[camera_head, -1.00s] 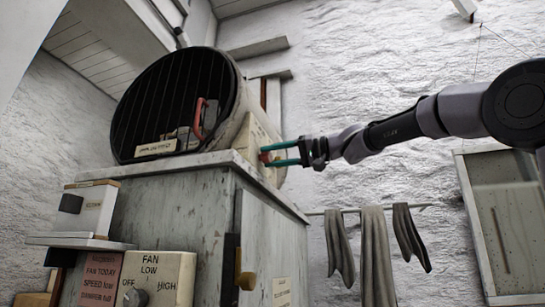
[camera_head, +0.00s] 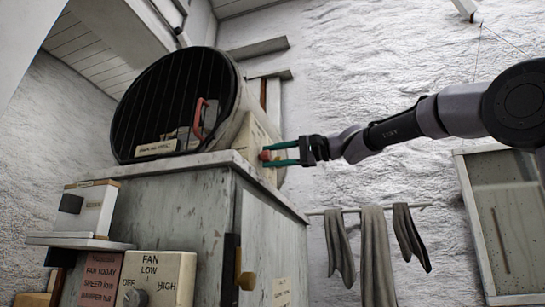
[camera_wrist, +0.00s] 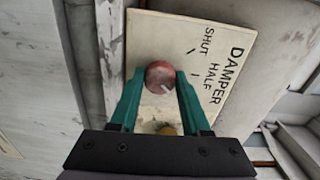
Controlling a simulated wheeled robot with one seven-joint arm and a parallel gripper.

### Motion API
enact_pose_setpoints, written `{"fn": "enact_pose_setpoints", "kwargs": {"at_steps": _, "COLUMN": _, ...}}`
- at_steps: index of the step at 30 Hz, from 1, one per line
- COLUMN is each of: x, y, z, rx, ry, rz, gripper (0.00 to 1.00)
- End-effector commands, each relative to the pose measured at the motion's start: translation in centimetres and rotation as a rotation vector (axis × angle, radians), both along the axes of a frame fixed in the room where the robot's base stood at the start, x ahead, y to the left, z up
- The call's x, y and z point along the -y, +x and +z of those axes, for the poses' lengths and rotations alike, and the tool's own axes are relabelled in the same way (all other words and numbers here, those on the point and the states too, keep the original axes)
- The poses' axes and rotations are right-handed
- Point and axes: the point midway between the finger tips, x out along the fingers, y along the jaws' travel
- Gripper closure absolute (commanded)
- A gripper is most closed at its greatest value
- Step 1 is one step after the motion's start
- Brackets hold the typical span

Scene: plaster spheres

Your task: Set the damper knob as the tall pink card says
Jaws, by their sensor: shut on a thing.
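The damper knob is a round red knob (camera_wrist: 157,72) with a white mark, on a cream plate (camera_wrist: 150,32) lettered DAMPER, SHUT and HALF. Its white mark points to the lower right in the wrist view, past the HALF tick; any further label there is hidden by a finger. My gripper (camera_wrist: 160,82) is shut on the knob, one green finger on each side. In the head view my gripper (camera_head: 268,155) reaches the knob (camera_head: 264,156) from the right. The tall pink card (camera_head: 100,278) stands at lower left; it reads FAN TODAY, a speed line that is blurred, and what looks like DAMPER full.
A fan plate (camera_head: 160,278) with a grey knob and OFF, LOW, HIGH sits right of the card. A big round grille drum (camera_head: 180,105) stands on the worn grey cabinet (camera_head: 185,205). Grey cloths (camera_head: 375,255) hang from a rail below my arm.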

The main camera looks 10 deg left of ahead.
Motion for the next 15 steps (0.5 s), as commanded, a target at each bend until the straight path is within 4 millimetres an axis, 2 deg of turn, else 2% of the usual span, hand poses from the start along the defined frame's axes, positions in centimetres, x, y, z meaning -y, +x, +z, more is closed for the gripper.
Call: {"fn": "enact_pose_setpoints", "kwargs": {"at_steps": 15, "x": 0.02, "y": 0.08, "z": -0.13, "rx": -0.064, "ry": 0.003, "rz": -0.001, "gripper": 1.0}}
